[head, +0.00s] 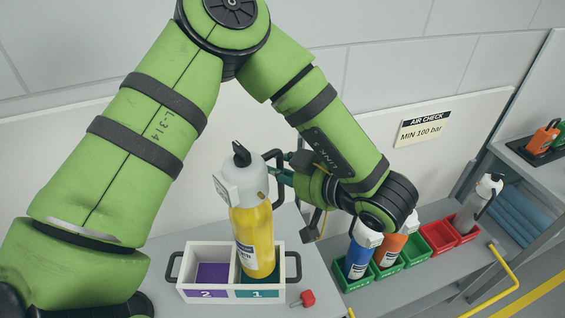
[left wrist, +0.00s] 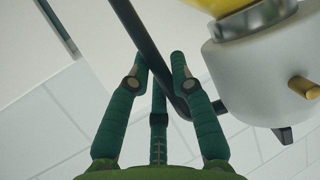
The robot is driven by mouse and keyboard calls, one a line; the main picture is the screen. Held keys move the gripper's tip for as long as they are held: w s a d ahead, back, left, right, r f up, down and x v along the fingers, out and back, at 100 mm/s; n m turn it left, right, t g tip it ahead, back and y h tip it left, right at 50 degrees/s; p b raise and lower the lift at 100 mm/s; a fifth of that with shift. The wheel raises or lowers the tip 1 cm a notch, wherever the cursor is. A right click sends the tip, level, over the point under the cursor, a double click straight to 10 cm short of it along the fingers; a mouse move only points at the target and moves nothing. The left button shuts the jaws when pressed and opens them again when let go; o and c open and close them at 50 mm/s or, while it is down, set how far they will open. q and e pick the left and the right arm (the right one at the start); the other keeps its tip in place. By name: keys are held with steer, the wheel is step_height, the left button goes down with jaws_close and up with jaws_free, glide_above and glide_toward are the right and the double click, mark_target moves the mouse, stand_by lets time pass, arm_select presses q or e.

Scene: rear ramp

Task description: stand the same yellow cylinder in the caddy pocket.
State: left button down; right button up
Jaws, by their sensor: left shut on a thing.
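The yellow cylinder (head: 253,238) has a white top and a black valve, and tilts slightly in the head view. Its lower end shows within the outline of pocket 1, the teal-floored right pocket of the white two-pocket caddy (head: 182,262). I cannot tell whether it rests on the floor. Pocket 2 (head: 212,274), purple inside, is empty. My left gripper (head: 279,174) is beside the cylinder's top, shut on its black handle bar. In the left wrist view, my green fingers (left wrist: 160,68) close around this bar (left wrist: 143,45), with the white top to the right. My right gripper is out of view.
A small red object (head: 303,299) lies right of the caddy. Further right, a blue cylinder (head: 357,259) and an orange cylinder (head: 388,250) stand in green bins. A grey cylinder (head: 470,213) stands in a red bin; another red bin (head: 438,235) is empty. A yellow rail (head: 497,283) runs in front.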

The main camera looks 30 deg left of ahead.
mark_target(283, 197)
arm_select(q)
step_height(283, 197, down, 2)
steer(key=shift+b, duration=0.7)
steer(key=shift+f+b, duration=0.85)
steer(key=shift+f, duration=0.4)
steer(key=shift+f+b, duration=0.75)
steer(key=shift+f, duration=0.45)
steer(key=shift+f+b, duration=0.4)
steer(key=shift+b, duration=0.05)
steer(key=c, duration=1.1)
jaws_free()
steer(key=shift+o, duration=0.4)
steer(key=shift+s+d, duration=0.1)
steer(key=shift+d, duration=0.05)
